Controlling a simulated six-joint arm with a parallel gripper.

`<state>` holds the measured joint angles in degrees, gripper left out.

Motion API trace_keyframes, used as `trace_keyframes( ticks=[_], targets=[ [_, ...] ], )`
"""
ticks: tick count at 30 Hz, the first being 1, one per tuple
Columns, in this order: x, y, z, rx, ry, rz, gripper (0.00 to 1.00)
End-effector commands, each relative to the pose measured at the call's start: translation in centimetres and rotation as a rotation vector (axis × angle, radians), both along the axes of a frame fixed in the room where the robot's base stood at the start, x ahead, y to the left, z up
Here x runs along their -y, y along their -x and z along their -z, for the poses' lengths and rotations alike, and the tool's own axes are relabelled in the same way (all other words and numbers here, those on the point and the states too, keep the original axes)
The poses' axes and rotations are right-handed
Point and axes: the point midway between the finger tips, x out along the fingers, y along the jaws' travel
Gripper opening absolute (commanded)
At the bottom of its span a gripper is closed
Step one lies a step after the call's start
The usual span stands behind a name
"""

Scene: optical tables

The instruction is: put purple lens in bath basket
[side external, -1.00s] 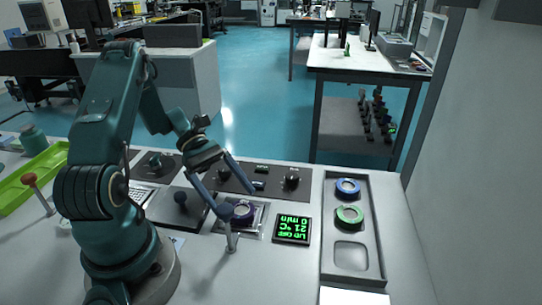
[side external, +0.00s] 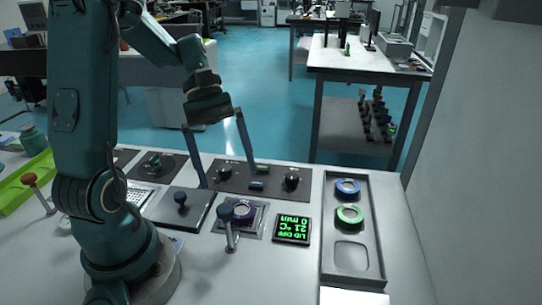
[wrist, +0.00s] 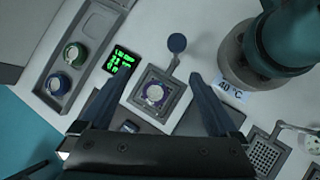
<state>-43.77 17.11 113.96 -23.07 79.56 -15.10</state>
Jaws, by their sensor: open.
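The purple lens (side external: 243,212) sits inside the square opening of the bath (side external: 258,224). In the wrist view the purple lens (wrist: 155,94) is a purple ring with a pale centre, inside the bath's square frame (wrist: 135,98). Whether it rests fully on the basket cannot be told. A rod handle with a dark blue round knob (side external: 226,212) stands at the bath's near side. My gripper (side external: 229,179) is open and empty, raised above and behind the bath. In the wrist view its fingers (wrist: 158,78) spread to either side of the lens.
A grey tray (side external: 327,247) on the right holds a blue ring (side external: 347,187) and a green ring (side external: 349,216); its front slot is empty. A lit display (side external: 292,229) stands beside the bath. A dark plate with a knob (side external: 181,199) lies left of the bath.

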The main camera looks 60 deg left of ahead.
Motion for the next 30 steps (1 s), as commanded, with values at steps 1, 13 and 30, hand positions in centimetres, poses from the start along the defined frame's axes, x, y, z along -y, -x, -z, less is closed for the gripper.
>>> trace_keyframes(
  ticks=[1,13,30],
  targets=[
    [1.0,0.4,-0.5,0.052,-0.078,0.093,0.96],
    [5.3,3.4,-2.8,0.546,-0.594,0.749,0.96],
    [6.7,4.2,-4.1,0.869,-0.808,1.038,0.96]
  ],
)
